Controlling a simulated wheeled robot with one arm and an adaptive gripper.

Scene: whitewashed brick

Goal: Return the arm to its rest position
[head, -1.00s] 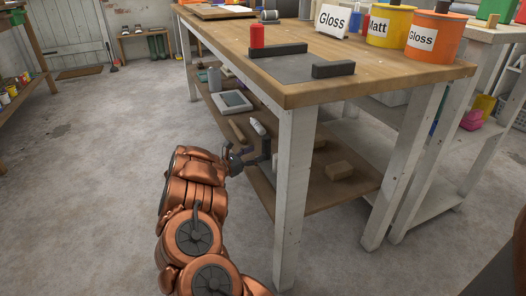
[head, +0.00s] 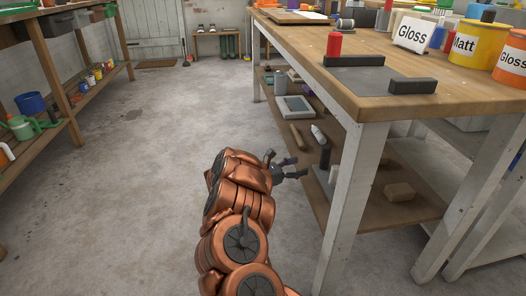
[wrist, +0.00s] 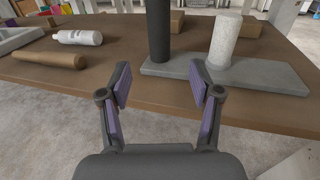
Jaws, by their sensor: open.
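My copper-coloured arm rises from the bottom of the head view. My gripper (head: 284,166) is at its end, beside the left edge of the workbench's lower shelf. In the wrist view my gripper (wrist: 158,88) has its purple-padded fingers spread apart with nothing between them. Beyond the fingers, a dark cylinder (wrist: 158,30) and a speckled pale cylinder (wrist: 225,40) stand upright on a grey slab (wrist: 255,73). The fingers look apart from these things.
The workbench (head: 420,60) is at the right, its front leg (head: 347,200) near my arm. Its lower shelf (head: 345,205) holds a white bottle (head: 318,134), a wooden roller (head: 296,134) and a block (head: 399,191). Open concrete floor (head: 140,170) lies left, before a side shelf (head: 100,95).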

